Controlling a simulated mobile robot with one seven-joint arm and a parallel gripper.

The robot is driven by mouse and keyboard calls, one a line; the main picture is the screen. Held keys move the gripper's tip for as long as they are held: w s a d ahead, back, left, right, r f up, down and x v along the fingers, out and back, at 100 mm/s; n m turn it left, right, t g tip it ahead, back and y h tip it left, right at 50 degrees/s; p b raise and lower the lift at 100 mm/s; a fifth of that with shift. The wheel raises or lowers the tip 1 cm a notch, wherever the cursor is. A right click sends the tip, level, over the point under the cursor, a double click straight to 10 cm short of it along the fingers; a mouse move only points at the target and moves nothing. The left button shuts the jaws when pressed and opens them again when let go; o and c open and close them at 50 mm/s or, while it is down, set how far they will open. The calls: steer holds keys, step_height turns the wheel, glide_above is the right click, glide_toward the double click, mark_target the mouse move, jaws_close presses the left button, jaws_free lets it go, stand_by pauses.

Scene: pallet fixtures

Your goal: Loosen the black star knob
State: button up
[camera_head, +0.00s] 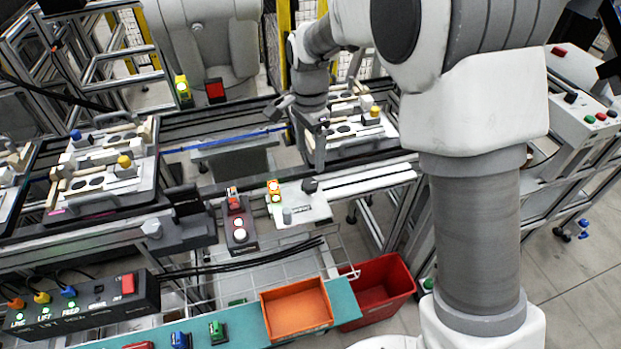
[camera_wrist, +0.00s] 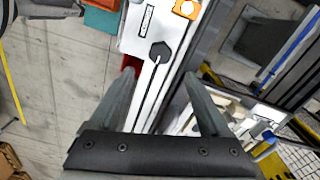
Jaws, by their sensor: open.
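The black star knob (camera_head: 310,185) sits on a white plate (camera_head: 300,211) in the middle of the head view. My gripper (camera_head: 318,160) points down just above and behind the knob in the head view. In the wrist view my gripper (camera_wrist: 159,76) has its two fingers spread apart, with nothing held between them. The knob lies just beyond the fingertips, roughly centred between them. No contact with the knob shows.
An orange-lit switch (camera_head: 273,187) and a grey peg (camera_head: 287,216) stand on the same plate. A dark button box (camera_head: 238,235) is to the left. Pallets with fixtures (camera_head: 100,170) lie on the conveyor. An orange tray (camera_head: 297,310) and a red bin (camera_head: 380,290) are in front.

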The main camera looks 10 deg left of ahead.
mark_target(310, 183)
step_height(310, 183, down, 9)
steer(key=shift+f, duration=0.1)
stand_by(0.3)
jaws_close()
